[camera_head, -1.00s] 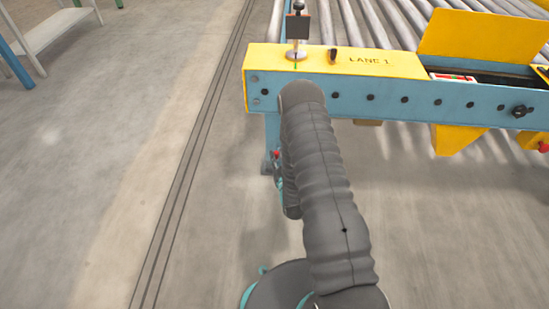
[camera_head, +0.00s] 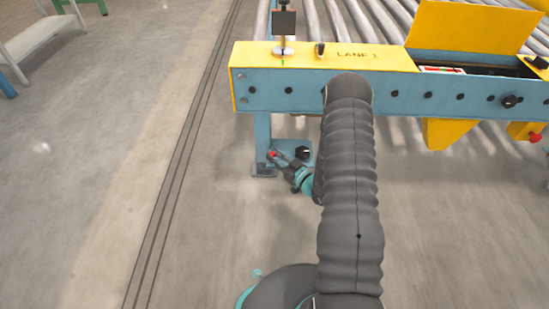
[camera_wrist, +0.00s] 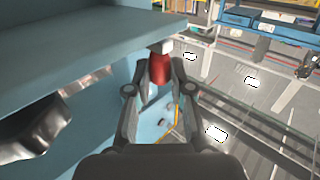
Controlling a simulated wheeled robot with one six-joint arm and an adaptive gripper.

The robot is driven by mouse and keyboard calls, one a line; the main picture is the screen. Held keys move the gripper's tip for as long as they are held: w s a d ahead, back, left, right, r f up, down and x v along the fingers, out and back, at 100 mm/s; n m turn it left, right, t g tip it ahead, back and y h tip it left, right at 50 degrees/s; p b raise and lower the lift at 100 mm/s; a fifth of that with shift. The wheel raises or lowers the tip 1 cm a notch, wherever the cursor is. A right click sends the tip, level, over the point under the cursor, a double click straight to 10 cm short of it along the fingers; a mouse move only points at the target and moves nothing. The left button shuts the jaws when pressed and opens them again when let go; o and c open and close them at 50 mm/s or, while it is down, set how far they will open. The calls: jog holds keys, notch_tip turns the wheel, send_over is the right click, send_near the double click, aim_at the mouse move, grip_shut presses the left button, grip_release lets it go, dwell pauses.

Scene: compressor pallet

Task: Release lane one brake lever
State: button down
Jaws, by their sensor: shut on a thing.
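The lane one brake lever shows as a red grip (camera_head: 272,154) low beside the blue front leg of the lane 1 conveyor in the head view. In the wrist view the red grip (camera_wrist: 160,70) sits between my fingers, with a pale part at its far end. My gripper (camera_head: 279,158) reaches it from the right, and in the wrist view my gripper (camera_wrist: 161,76) is shut on the red grip. The rest of the lever is hidden by the fingers and the frame.
The blue conveyor frame (camera_head: 380,99) with its yellow LANE 1 top (camera_head: 385,58) spans above my gripper. A black knob (camera_head: 303,152) is close to my gripper's right. A red button (camera_head: 535,137) is far right. Open floor (camera_head: 90,170) lies left of the leg.

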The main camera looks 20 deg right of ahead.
jog(key=shift+w, duration=0.1)
jog(key=c, duration=1.3)
grip_release()
jog(key=v, duration=1.2)
